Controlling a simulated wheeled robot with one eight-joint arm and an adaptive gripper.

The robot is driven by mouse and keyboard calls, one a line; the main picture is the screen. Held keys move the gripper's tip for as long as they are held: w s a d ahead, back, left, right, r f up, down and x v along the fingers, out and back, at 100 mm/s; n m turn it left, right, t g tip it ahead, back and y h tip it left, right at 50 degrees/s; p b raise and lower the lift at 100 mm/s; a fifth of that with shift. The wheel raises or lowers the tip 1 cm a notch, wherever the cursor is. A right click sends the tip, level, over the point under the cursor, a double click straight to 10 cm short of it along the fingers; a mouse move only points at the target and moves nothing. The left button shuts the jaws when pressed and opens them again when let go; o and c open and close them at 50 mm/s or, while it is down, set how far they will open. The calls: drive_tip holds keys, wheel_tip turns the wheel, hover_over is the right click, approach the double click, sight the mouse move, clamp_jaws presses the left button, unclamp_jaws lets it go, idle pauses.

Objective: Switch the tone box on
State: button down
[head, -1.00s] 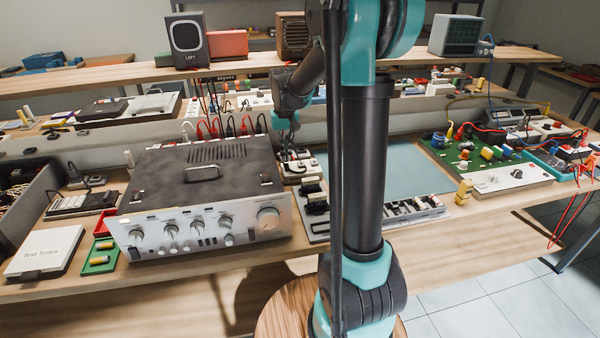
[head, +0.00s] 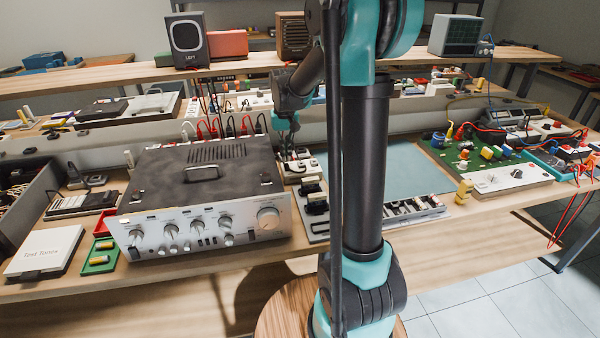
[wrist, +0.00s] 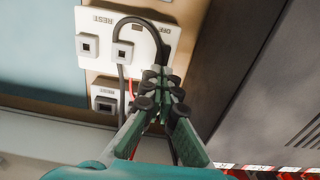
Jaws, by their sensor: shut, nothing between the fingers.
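A white flat box lettered "Test Tones" (head: 45,250) lies at the front left of the bench, far from my gripper. My gripper (head: 290,152) is small in the head view, low behind the right rear of the silver-fronted amplifier. In the wrist view my gripper (wrist: 160,84) is shut and empty, with its fingertips together. Its tips overlap the lower right of a white panel (wrist: 104,47) with square switch-like or plug-like blocks and a black cable; I cannot tell whether they touch.
The amplifier (head: 205,185) stands left of my gripper, with red and black leads behind it. A pale blue mat (head: 410,165) lies to the right, with a green circuit board (head: 475,160) beyond. A grey tray of parts (head: 420,208) is in front.

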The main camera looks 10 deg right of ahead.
drive_tip(key=shift+f, duration=1.05)
idle(0.9)
drive_tip(key=shift+r, duration=3.5)
